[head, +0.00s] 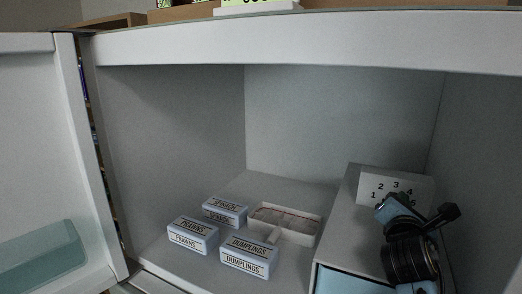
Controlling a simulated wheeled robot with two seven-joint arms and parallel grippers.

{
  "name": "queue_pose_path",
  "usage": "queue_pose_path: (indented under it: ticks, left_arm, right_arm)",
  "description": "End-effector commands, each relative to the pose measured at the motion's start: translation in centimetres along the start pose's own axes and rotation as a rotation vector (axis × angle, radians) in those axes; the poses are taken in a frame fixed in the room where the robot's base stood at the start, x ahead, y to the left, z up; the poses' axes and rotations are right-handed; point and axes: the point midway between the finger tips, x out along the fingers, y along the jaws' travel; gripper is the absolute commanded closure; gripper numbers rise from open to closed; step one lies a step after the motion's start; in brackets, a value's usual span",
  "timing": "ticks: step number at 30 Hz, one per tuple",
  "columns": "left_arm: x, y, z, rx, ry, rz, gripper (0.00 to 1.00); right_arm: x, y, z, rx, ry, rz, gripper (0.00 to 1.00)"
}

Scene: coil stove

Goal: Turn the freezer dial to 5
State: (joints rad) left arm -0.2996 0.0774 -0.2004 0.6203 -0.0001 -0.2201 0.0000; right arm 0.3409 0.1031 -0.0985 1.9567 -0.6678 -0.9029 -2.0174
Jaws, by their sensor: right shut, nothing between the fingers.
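The freezer dial's white number plate (425,189) stands at the back right of the freezer, on top of a grey housing (345,218). The numbers 1 to 5 run in an arc on it. My right gripper (392,208) is in front of the plate, shut and empty, with its dark wrist coming up from below. It covers the lower middle of the plate. The dial knob and its pointer are hidden behind it, so I cannot tell the setting or whether the fingers touch the knob. My left gripper is not in view.
Boxes of spinach (224,212), prawns (193,235) and dumplings (248,257) lie on the freezer floor, beside a white tray (315,233). The open door (40,150) with a teal bin (45,258) is at left. The right wall is close to my arm. The upper middle is clear.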

Motion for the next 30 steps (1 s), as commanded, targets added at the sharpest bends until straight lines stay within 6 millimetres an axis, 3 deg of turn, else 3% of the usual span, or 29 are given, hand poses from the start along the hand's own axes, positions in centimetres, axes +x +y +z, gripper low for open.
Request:
queue_pose_path:
  ticks: [8,30]
  left_arm:
    - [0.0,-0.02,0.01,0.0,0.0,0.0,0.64]
    - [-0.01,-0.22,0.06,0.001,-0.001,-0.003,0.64]
  right_arm:
    - [0.04,-0.92,-1.0,-0.007,0.022,-0.007,1.0]
    - [0.13,-1.1,-0.13,-0.008,0.018,-0.011,1.0]
